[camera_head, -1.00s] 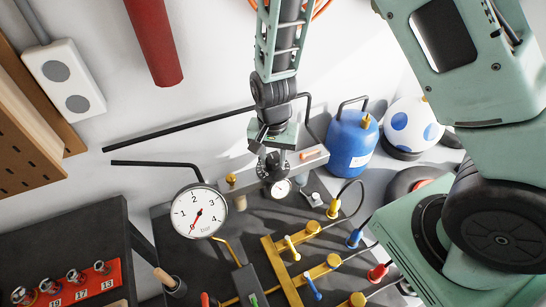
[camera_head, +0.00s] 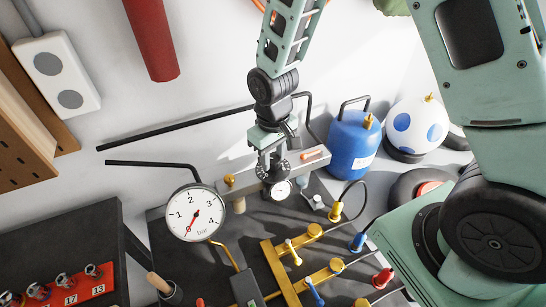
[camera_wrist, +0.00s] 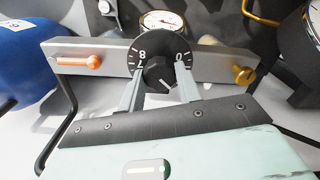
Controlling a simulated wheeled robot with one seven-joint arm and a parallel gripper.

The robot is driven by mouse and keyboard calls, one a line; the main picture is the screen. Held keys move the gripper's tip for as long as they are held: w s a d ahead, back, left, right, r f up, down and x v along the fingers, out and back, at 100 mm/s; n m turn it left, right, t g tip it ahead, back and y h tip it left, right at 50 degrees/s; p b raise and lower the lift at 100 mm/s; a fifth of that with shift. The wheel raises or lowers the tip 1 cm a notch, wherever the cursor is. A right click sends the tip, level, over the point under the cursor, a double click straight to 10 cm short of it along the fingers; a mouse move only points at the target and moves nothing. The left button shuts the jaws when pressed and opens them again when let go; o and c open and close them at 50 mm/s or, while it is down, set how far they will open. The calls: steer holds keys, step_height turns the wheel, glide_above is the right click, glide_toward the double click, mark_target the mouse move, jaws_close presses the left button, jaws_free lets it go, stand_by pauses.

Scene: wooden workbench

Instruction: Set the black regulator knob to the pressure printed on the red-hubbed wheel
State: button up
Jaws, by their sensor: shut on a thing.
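The black regulator knob (camera_wrist: 158,73) shows in the wrist view, in front of a black dial (camera_wrist: 152,42) with 8, 7 and 0 readable. A pale mark on the knob points down-right. My gripper (camera_wrist: 158,92) is shut on the knob, one grey finger at each side. In the head view my gripper (camera_head: 272,165) is at the regulator bar (camera_head: 313,160), and the knob is mostly hidden. The red-hubbed wheel (camera_head: 404,190) is at the right, partly behind my arm; its print is unreadable. The large bar gauge (camera_head: 195,212) has its red needle pointing down-left, below 1.
A small gauge (camera_head: 280,189) sits by the bar. A blue tank (camera_head: 352,145) and a blue-spotted white ball (camera_head: 418,125) stand behind. Yellow manifold pipes (camera_head: 290,270) with coloured valves cover the front. Black rods (camera_head: 150,163) jut left. A red numbered strip (camera_head: 85,292) lies front left.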

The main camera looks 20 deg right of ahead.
mark_target(273, 159)
steer(key=shift+n, duration=1.1)
steer(key=o, duration=1)
steer(key=shift+c, duration=0.2)
steer(key=shift+r, duration=0.1)
step_height(273, 159, up, 17)
steer(key=b, duration=0.3)
steer(key=shift+r, duration=0.15)
